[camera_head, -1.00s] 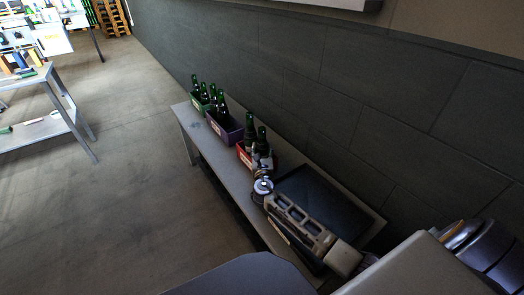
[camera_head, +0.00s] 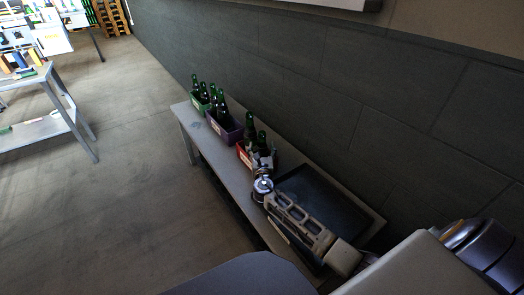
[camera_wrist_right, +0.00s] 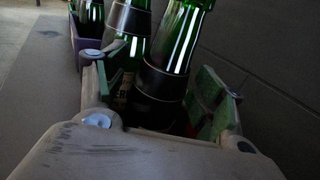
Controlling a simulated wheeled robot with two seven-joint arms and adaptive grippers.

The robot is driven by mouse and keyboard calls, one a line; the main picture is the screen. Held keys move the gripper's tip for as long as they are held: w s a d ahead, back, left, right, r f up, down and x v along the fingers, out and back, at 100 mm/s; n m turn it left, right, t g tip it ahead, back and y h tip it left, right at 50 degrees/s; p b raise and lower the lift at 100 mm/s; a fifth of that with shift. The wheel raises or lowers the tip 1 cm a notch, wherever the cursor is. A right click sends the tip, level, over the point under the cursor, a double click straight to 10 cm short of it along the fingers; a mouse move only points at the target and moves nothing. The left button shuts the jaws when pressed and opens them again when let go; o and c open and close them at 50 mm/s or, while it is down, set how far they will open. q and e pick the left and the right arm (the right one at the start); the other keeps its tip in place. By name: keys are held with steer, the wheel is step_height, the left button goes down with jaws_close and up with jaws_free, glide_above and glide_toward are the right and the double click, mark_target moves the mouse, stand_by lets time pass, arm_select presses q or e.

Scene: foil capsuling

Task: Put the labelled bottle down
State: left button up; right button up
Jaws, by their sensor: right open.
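Two green bottles stand in the red box on the bench. The nearer bottle (camera_head: 262,138) is upright between the fingers of my right gripper (camera_head: 264,160). In the right wrist view this bottle (camera_wrist_right: 168,60) has a dark band, and my right gripper (camera_wrist_right: 160,100) has one finger on each side of it, spread apart. The second bottle (camera_head: 250,122) stands just behind it, and in the wrist view (camera_wrist_right: 130,28) it is to its left. The red box (camera_head: 242,154) is partly hidden by the gripper. My left gripper is out of view.
A dark tray (camera_head: 325,200) lies on the bench beside my right arm. The wall runs close behind.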

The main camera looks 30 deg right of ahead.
steer(key=shift+r, duration=0.45)
steer(key=shift+s+a+f, duration=0.15)
steer(key=shift+s+a, duration=0.05)
steer(key=shift+s, duration=0.15)
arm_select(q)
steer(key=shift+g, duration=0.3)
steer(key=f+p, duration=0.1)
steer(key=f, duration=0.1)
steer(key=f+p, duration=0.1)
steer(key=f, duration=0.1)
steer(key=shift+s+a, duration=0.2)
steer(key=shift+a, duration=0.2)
arm_select(e)
steer(key=v, duration=1.1)
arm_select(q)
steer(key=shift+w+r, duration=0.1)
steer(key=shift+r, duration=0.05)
arm_select(e)
steer(key=shift+s, duration=0.1)
